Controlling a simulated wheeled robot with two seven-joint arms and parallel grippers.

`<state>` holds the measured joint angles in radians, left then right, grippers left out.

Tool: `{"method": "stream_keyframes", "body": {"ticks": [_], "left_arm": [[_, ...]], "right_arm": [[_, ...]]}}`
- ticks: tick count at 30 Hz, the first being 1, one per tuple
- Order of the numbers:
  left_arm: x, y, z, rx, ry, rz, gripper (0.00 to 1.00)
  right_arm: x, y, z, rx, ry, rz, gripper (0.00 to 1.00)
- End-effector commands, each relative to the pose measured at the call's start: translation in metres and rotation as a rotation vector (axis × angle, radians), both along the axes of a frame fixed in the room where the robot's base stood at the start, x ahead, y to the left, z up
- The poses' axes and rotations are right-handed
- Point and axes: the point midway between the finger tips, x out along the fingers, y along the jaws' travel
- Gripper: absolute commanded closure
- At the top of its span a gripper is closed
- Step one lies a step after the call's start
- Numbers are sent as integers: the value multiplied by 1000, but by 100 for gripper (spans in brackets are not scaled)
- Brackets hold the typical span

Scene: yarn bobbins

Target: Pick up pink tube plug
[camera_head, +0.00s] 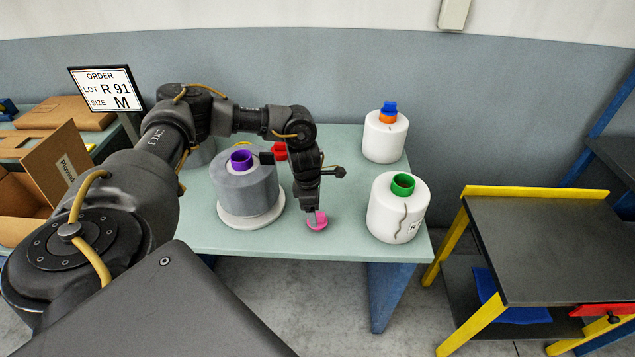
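The pink tube plug (317,224) lies on the pale green table (270,240) near its front edge. My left gripper (313,211) points down right at the plug, and its fingertips overlap the plug's rim in the picture. The fingers are small and partly hide the plug, so I cannot tell whether they are closed on it. My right gripper is not in view.
A grey bobbin with a purple plug (241,160) stands close left of my gripper. White bobbins with a green plug (403,185) and blue and orange plugs (388,112) stand right. A red plug (280,150) lies behind my arm.

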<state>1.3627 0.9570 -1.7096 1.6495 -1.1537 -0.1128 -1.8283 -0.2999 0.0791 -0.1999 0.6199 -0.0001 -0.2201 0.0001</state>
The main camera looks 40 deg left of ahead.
Motion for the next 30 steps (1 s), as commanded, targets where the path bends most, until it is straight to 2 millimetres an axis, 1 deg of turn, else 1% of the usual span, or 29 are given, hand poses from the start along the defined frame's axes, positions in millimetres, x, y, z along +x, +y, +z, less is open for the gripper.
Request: {"method": "stream_keyframes", "body": {"ticks": [4, 8, 10, 13, 16, 21, 22, 27, 30], "left_arm": [[2, -1, -6, 0, 3, 1, 31], [7, -4, -24, 1, 3, 1, 31], [8, -5, -36, 1, 4, 2, 31], [9, -6, -46, 0, 2, 2, 31], [10, -6, -51, 1, 1, 2, 31], [10, -6, -51, 0, 0, 2, 31], [10, -6, -51, 0, 0, 2, 33], [10, -6, -51, 0, 0, 2, 55], [10, -6, -51, 0, 0, 2, 66]], "right_arm": [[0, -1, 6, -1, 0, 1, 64], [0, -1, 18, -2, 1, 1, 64], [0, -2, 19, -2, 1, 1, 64], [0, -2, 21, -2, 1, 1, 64], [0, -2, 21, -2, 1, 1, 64], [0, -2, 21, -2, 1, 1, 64], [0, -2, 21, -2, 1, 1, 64], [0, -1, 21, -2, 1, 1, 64], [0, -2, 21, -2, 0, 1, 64]]}}
